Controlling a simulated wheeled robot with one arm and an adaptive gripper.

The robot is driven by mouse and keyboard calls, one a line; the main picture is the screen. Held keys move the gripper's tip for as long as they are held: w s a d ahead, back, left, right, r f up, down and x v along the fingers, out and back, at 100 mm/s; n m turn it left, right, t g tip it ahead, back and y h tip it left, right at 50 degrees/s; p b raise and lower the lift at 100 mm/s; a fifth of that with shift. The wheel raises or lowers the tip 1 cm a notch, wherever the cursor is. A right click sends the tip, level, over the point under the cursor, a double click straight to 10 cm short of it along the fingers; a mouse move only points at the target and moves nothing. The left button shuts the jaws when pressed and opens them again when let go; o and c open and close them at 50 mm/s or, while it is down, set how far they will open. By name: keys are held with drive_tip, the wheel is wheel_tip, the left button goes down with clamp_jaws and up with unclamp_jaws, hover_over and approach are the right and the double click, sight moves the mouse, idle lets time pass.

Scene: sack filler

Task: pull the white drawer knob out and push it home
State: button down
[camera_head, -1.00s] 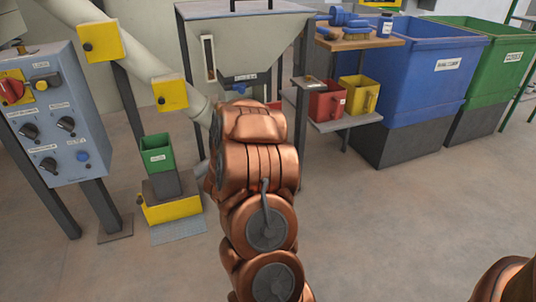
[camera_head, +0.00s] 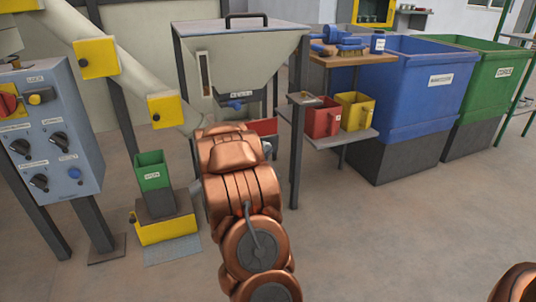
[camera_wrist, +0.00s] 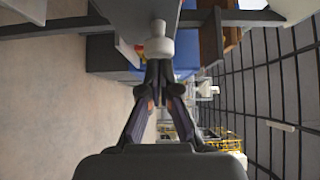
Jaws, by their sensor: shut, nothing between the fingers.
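A white knob (camera_wrist: 159,42) with a narrow round end shows at the top centre of the wrist view, against a grey surface (camera_wrist: 140,12). My gripper (camera_wrist: 160,72) is shut and empty, its dark fingertips together just below the knob in the picture. Whether the tips touch the knob, I cannot tell. In the head view my copper arm reaches towards the grey hopper (camera_head: 240,52) and hides my gripper and the knob.
A control panel (camera_head: 48,135) stands at left, with a green container (camera_head: 152,171) on a yellow-based stand beside my arm. Blue (camera_head: 425,100) and green bins (camera_head: 490,90) stand further right.

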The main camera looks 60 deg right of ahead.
drive_tip(key=w+d, duration=0.1)
drive_tip(key=w, duration=0.1)
drive_tip(key=w+d+p, duration=0.1)
drive_tip(key=w, duration=0.1)
drive_tip(key=w+d+p, duration=0.1)
drive_tip(key=w+d, duration=0.1)
drive_tip(key=shift+w, duration=0.1)
drive_tip(key=shift+w+d, duration=0.35)
drive_tip(key=shift+w, duration=0.1)
idle(0.4)
drive_tip(key=shift+s+a+f, duration=0.1)
drive_tip(key=shift+s+a, duration=0.15)
drive_tip(key=shift+s, duration=0.25)
drive_tip(key=s+a+p, duration=0.1)
drive_tip(key=s+a, duration=0.3)
drive_tip(key=a, duration=0.7)
drive_tip(key=shift+s+a+p, duration=0.25)
drive_tip(key=shift+a+p, duration=0.05)
drive_tip(key=shift+p, duration=0.05)
